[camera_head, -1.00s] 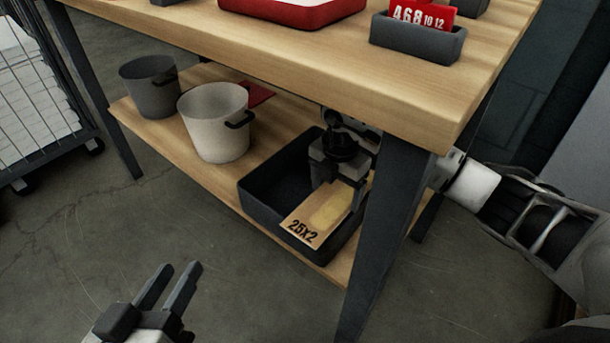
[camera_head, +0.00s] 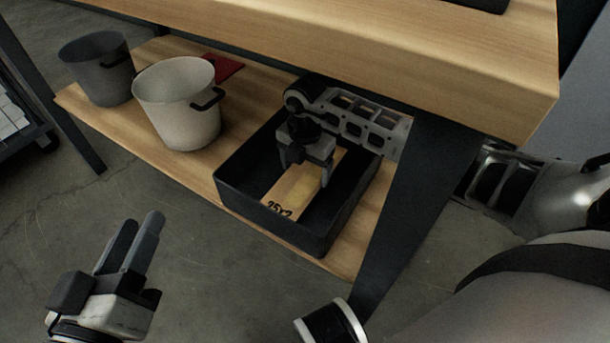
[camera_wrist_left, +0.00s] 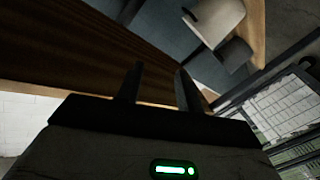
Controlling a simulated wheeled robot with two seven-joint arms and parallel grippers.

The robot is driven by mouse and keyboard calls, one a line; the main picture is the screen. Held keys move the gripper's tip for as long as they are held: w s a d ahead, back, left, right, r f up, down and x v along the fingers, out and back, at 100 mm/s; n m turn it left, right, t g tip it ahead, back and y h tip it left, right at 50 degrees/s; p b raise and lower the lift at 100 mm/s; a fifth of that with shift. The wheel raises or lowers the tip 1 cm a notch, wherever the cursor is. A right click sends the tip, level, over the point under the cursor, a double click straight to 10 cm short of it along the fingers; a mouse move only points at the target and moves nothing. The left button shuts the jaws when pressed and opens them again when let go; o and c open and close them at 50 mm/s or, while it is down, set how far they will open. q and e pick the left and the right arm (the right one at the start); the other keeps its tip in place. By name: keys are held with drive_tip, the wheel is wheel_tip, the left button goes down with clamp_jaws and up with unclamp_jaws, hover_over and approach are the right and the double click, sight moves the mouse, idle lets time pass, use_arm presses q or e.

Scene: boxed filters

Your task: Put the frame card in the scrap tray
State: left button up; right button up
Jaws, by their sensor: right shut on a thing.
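The frame card (camera_head: 292,194) is a tan card printed "25x2". It is down inside the black scrap tray (camera_head: 268,215), which stands on the lower shelf of the workbench. My right gripper (camera_head: 306,172) reaches under the tabletop and is shut on the card, its fingers inside the tray. Whether the card touches the tray floor I cannot tell. My left gripper (camera_head: 136,240) is at the lower left, apart from the shelf, with its fingers parted and nothing between them. Its fingers also show in the left wrist view (camera_wrist_left: 158,88).
A white pot (camera_head: 178,112) and a grey pot (camera_head: 97,72) stand on the shelf left of the tray. A red flat item (camera_head: 222,66) lies behind them. A dark table leg (camera_head: 418,190) stands right of the tray, and the tabletop (camera_head: 400,65) overhangs it.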

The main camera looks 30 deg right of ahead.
sight(305, 175)
use_arm(q)
drive_tip(key=shift+w+a+r+m+t, duration=0.2)
drive_tip(key=shift+w+r+m+t, duration=0.25)
drive_tip(key=shift+r, duration=0.25)
use_arm(e)
drive_tip(key=shift+f, duration=0.8)
drive_tip(key=shift+f, duration=0.1)
drive_tip(key=o, duration=0.9)
drive_tip(key=shift+r, duration=0.25)
wheel_tip(305, 175, up, 3)
drive_tip(key=shift+f+p, duration=0.1)
drive_tip(key=shift+p, duration=0.65)
use_arm(q)
drive_tip(key=f+g+p, duration=0.1)
drive_tip(key=s+f+g+y+p, duration=0.1)
drive_tip(key=f+p, duration=0.1)
drive_tip(key=shift+a, duration=0.15)
use_arm(e)
wheel_tip(305, 175, up, 9)
use_arm(q)
drive_tip(key=shift+s, duration=0.1)
use_arm(e)
drive_tip(key=shift+f, duration=0.1)
